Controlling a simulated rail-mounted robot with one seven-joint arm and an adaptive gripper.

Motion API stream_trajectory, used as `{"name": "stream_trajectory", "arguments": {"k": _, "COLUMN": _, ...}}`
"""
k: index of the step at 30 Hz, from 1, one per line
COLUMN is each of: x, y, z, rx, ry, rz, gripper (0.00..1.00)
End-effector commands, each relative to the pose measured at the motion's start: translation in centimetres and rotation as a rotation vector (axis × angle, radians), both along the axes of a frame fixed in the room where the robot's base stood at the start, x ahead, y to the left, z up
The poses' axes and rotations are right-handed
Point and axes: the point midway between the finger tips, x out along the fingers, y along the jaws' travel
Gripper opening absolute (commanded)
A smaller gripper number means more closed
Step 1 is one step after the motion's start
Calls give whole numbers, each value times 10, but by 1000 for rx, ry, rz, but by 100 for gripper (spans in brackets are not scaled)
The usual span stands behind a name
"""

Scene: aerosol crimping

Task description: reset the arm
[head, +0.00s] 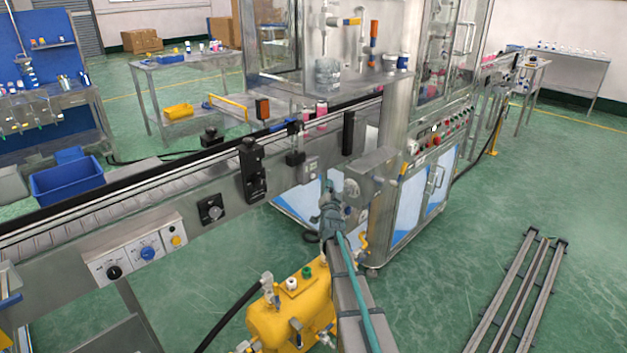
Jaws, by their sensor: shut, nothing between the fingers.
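My arm reaches up from the bottom middle of the head view, with a teal hose along it. My gripper (329,189) is at its far end, small in the picture, in front of the steel crimping machine (388,140) and just right of the conveyor's near side. It looks shut and empty. The fine shape of its fingers is too small to make out. Whether it touches the machine behind it cannot be told.
The conveyor (120,200) runs from the lower left to the machine, with pink-marked cans (321,108) on it. A yellow tank (292,310) stands low beside my arm. Metal rails (520,285) lie on the right floor. Green floor around them is clear.

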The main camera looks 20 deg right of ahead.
Motion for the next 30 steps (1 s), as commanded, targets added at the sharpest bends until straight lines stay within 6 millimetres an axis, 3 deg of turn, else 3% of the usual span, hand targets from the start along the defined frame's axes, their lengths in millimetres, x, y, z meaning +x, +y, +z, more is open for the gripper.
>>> {"name": "stream_trajectory", "arguments": {"k": 17, "x": 0, "y": 0, "z": 0, "rx": -4, "ry": 1, "rz": -1, "gripper": 0}}
{"name": "stream_trajectory", "arguments": {"k": 20, "x": 2, "y": 2, "z": -7, "rx": -9, "ry": 40, "rz": 8, "gripper": 0}}
{"name": "stream_trajectory", "arguments": {"k": 23, "x": 4, "y": 8, "z": -26, "rx": -15, "ry": 137, "rz": 35, "gripper": 0}}
{"name": "stream_trajectory", "arguments": {"k": 26, "x": -8, "y": 21, "z": -57, "rx": -23, "ry": 293, "rz": 82, "gripper": 0}}
{"name": "stream_trajectory", "arguments": {"k": 30, "x": -51, "y": 53, "z": -137, "rx": -28, "ry": 583, "rz": 173, "gripper": 0}}
